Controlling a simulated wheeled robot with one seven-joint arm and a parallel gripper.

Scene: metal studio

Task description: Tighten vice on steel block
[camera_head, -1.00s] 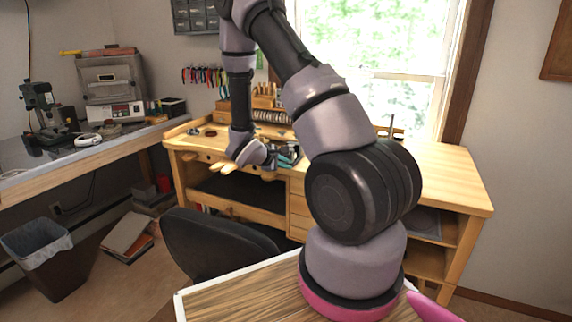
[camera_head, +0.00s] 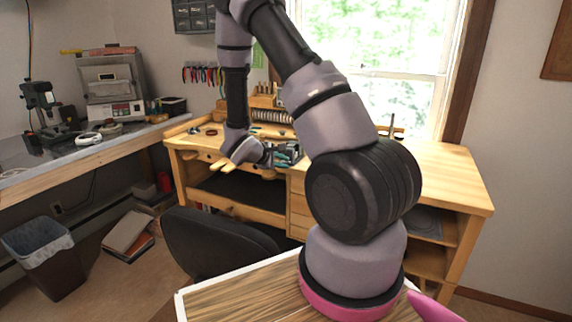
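My arm reaches over the wooden workbench (camera_head: 445,180), and its wrist bends down to the bench's front edge. My gripper (camera_head: 273,155) is small and partly merged with a grey-teal metal piece (camera_head: 289,152) just right of it, which may be the vice. I cannot tell whether they touch. The gripper's fingers are too small to show whether they are open or shut. I cannot make out the steel block or the vice handle; my upper arm hides the bench to the right of this spot.
A black chair (camera_head: 215,245) stands in front of the bench. On the left a side table (camera_head: 95,150) carries a drill press (camera_head: 45,112) and a boxy machine (camera_head: 112,88). A waste bin (camera_head: 45,255) is on the floor. The bench's right top is mostly clear.

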